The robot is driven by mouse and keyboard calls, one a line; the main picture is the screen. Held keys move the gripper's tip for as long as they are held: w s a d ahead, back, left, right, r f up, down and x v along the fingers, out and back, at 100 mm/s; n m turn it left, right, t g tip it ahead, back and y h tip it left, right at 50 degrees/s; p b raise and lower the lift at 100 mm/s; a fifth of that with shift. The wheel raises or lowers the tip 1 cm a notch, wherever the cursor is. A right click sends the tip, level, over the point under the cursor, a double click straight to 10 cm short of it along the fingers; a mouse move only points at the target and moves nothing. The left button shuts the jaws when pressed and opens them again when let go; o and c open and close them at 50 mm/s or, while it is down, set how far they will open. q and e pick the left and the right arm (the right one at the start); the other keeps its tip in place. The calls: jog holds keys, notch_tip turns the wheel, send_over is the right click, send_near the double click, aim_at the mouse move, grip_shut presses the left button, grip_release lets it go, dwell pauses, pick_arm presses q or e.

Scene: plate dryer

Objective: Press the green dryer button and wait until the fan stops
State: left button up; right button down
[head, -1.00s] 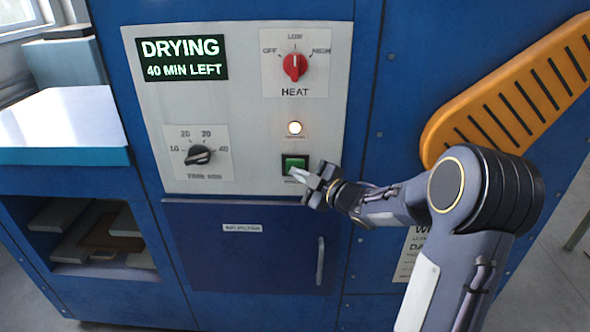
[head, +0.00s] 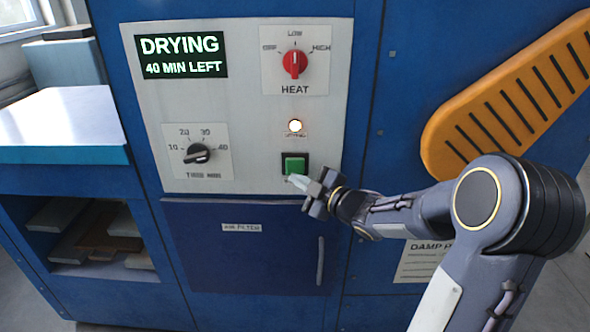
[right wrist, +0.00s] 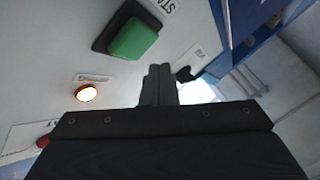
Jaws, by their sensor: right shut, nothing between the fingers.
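The green dryer button (head: 294,164) sits in a black square housing on the light control panel (head: 250,120). It also shows in the right wrist view (right wrist: 135,38). My right gripper (head: 292,178) is shut and empty, its tip just below the button in the head view; a gap shows between tip and button in the wrist view. The round lamp (head: 295,126) above the button is lit. The display (head: 181,57) reads "DRYING 40 MIN LEFT". I see no fan. My left gripper is not in view.
The red heat knob (head: 295,64) points to LOW. The black timer knob (head: 197,153) points towards 40. An orange slotted panel (head: 505,95) sticks out on the right. A filter door (head: 245,250) lies below the panel, and a white-topped counter (head: 60,118) stands at left.

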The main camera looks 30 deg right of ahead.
jog(key=s+a, duration=0.1)
jog(key=s, duration=0.2)
jog(key=shift+a+b, duration=0.35)
jog(key=shift+a, duration=0.05)
jog(key=shift+r, duration=0.1)
dwell(0.4)
jog(key=s+d+r+m+g+h+p, duration=0.25)
jog(key=s+m+h+p, duration=0.2)
jog(key=s+m, duration=0.3)
jog(key=s+a+f+m+g+y+p, duration=0.1)
jog(key=s+a+m+g+y, duration=0.1)
jog(key=s+a, duration=0.5)
jog(key=s+a+f+m+g+y+p, duration=0.1)
jog(key=s+a+m+g, duration=0.3)
jog(key=s, duration=0.8)
jog(key=a+f+g+y, duration=0.1)
jog(key=a+g, duration=0.1)
jog(key=a, duration=0.1)
jog(key=shift+f+m, duration=0.3)
jog(key=shift+m, duration=0.05)
jog(key=shift+g, duration=0.25)
dwell(3.2)
